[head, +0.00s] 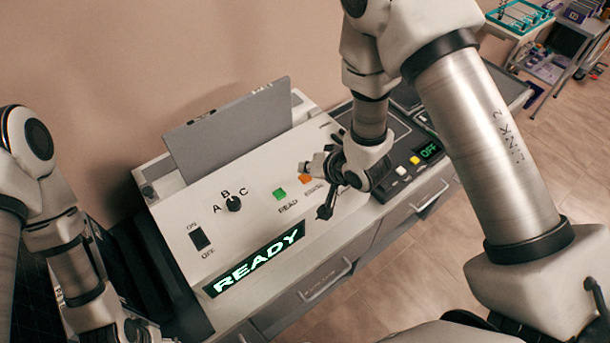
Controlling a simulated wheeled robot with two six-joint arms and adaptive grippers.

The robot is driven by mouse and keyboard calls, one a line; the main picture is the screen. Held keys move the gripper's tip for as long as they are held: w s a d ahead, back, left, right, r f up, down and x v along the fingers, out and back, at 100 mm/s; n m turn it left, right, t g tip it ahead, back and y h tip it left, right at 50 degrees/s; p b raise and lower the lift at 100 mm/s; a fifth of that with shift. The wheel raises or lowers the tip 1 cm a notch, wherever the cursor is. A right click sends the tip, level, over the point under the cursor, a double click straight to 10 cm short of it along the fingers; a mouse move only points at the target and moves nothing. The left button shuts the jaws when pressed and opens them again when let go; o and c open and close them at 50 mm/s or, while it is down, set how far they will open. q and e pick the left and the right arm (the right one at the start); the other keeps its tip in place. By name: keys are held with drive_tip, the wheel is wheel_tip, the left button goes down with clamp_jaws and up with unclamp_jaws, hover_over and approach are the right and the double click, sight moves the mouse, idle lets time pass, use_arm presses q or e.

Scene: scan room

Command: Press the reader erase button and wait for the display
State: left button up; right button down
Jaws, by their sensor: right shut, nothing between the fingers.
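The reader is a pale box (262,205) on a cabinet, with a grey plate standing in its top. Its front display (254,263) shows READY in lit green letters. On its sloped panel are a green button (279,194) labelled READ and an orange button (304,180), whose label is partly hidden by my right gripper. My right gripper (325,211) is shut and empty, over the panel just right of the orange button. I cannot tell whether it touches the panel. My left arm comes in at the lower left; its gripper does not show.
The panel also has an A-B-C knob (234,204) and a black ON/OFF switch (198,238). To the right, another device has a small display (430,151) reading OFF and white, yellow and red buttons. Cabinet drawers with handles lie below. A cart stands at the upper right; floor there is open.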

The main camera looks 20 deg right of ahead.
sight(307, 178)
drive_tip(key=shift+f, duration=0.15)
idle(0.4)
use_arm(q)
drive_tip(key=shift+f, duration=0.2)
use_arm(e)
drive_tip(key=shift+f, duration=0.3)
use_arm(q)
drive_tip(key=shift+f+b, duration=0.3)
drive_tip(key=shift+b, duration=0.2)
use_arm(e)
drive_tip(key=shift+f, duration=0.5)
use_arm(q)
drive_tip(key=shift+r+p, duration=0.85)
use_arm(e)
drive_tip(key=shift+r, duration=0.95)
wheel_tip(307, 178, up, 5)
drive_tip(key=p, duration=0.4)
drive_tip(key=shift+r+p, duration=0.1)
drive_tip(key=shift+p, duration=0.2)
use_arm(q)
wheel_tip(307, 178, up, 4)
drive_tip(key=shift+r, duration=0.2)
